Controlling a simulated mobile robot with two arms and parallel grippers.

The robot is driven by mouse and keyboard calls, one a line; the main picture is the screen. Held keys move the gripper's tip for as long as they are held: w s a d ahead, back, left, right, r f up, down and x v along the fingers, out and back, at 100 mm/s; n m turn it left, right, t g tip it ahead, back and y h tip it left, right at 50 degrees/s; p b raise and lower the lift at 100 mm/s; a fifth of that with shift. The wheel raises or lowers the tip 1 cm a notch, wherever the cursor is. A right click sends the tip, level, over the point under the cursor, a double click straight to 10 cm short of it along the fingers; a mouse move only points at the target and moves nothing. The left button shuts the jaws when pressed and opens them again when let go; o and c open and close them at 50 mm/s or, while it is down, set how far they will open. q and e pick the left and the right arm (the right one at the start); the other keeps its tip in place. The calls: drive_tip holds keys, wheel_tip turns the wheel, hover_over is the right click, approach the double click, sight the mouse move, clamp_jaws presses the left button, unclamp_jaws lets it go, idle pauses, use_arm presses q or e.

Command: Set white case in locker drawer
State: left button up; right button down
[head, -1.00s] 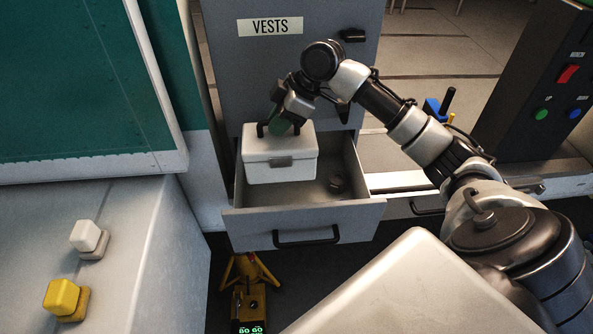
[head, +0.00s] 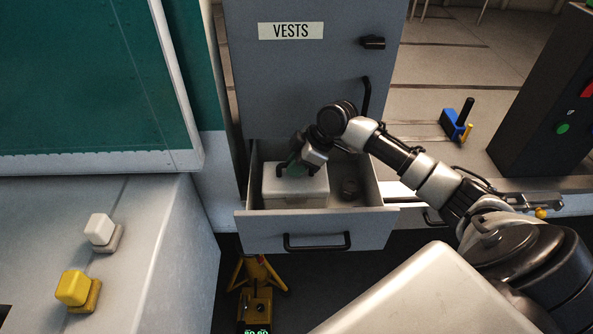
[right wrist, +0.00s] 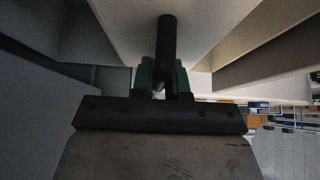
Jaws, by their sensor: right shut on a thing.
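The white case (head: 296,186) is a box with a lid and a dark top handle. It sits low inside the open locker drawer (head: 318,228), in its left part, with its lower part hidden by the drawer front. Whether it touches the drawer floor cannot be told. My right gripper (head: 292,168) is shut on the case's handle from above. The right wrist view shows the gripper's green fingers (right wrist: 162,78) at the dark handle bar (right wrist: 167,45). My left gripper is not in view.
The grey locker door marked VESTS (head: 300,75) rises behind the drawer. A yellow stand (head: 257,285) is on the floor below. A bench with white and yellow knobs (head: 78,288) stands at left.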

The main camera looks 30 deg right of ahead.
wheel_tip(320, 180, down, 3)
drive_tip(key=shift+p, duration=0.6)
drive_tip(key=shift+f, duration=0.1)
drive_tip(key=shift+f, duration=0.15)
drive_tip(key=c, duration=1.1)
unclamp_jaws()
